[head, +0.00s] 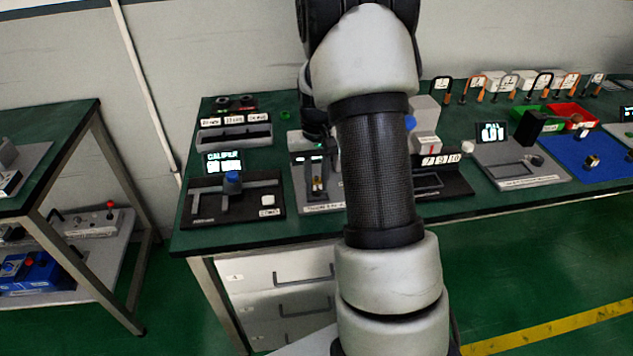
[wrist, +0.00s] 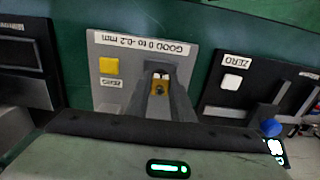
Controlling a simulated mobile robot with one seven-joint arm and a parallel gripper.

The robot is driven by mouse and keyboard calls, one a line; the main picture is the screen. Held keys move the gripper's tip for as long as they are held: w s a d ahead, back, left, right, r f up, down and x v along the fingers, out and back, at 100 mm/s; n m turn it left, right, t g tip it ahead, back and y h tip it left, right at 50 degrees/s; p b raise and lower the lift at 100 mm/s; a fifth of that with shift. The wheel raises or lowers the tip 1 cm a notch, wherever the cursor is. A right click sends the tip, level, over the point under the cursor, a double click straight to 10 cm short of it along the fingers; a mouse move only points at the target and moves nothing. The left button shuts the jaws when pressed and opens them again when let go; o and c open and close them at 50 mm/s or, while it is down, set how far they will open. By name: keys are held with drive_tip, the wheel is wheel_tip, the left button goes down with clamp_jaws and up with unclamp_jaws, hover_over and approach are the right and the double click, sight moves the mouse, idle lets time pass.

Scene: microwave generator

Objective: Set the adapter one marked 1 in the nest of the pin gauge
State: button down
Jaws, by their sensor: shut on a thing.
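The adapter also shows in the head view (head: 318,186), low over the grey plate. This plate (wrist: 112,48), which I take for the pin gauge, has a yellow button (wrist: 109,66) and a "GOOD 0 to -0.2 mm" label; it also shows in the head view (head: 303,180). The nest is hidden behind my fingers and the adapter. Whether the adapter touches it, I cannot tell.
The black caliper station (head: 207,205) stands left of the plate in the head view. A black fixture (head: 455,186) stands to its right, partly behind my arm. A grey station (head: 500,165), blue mat (head: 575,150) and red and green bins lie farther right.

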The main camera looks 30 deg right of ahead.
drive_tip(key=c, duration=1.5)
unclamp_jaws()
drive_tip(key=shift+f, duration=0.1)
drive_tip(key=shift+c, duration=0.2)
